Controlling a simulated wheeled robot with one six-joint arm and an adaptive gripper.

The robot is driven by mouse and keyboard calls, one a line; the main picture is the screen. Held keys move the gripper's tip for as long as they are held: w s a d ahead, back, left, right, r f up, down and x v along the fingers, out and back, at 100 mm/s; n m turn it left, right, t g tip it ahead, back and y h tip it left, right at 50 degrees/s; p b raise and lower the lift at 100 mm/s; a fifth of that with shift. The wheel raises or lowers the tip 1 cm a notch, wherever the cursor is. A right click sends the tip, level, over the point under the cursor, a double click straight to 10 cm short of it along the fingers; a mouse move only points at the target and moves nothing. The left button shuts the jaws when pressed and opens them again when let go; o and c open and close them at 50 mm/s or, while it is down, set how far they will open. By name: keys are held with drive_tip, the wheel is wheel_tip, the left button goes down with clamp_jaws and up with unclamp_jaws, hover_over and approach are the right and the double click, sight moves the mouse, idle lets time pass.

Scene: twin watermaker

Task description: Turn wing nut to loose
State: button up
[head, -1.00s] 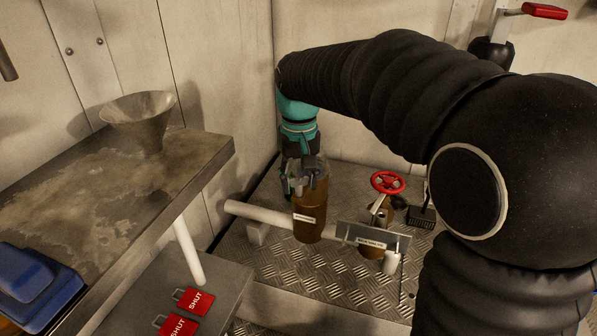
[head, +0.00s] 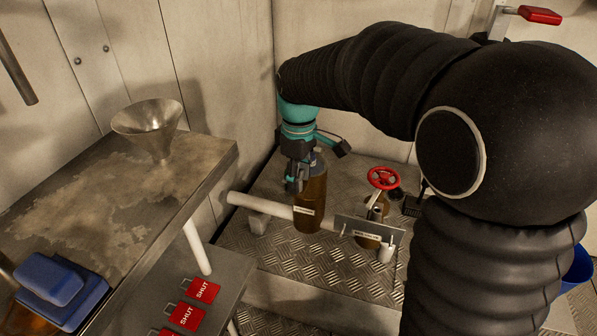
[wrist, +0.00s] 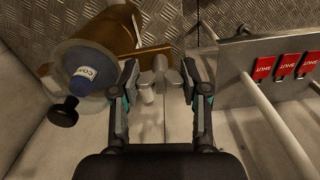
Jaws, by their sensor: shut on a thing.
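A grey metal wing nut (wrist: 162,76) shows in the wrist view beside the brown cylindrical housing (wrist: 118,28). My gripper (wrist: 160,78) has one finger on each side of it and is shut on it. In the head view my gripper (head: 292,187) points down at the left side of the brown housing (head: 313,200), which stands upright with a white label. The wing nut is hidden there behind my fingers.
A white pipe (head: 262,206) runs along the housing's base. A red handwheel (head: 383,178) and a label plate (head: 370,230) stand to its right. A metal bench (head: 85,200) with a funnel (head: 150,125) is at left. Red SHUT tags (head: 186,316) lie on a lower shelf.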

drive_tip(key=shift+n, duration=0.7)
drive_tip(key=o, duration=1.2)
drive_tip(key=shift+c, duration=0.2)
drive_tip(key=shift+r, duration=0.1)
wheel_tip(320, 180, up, 12)
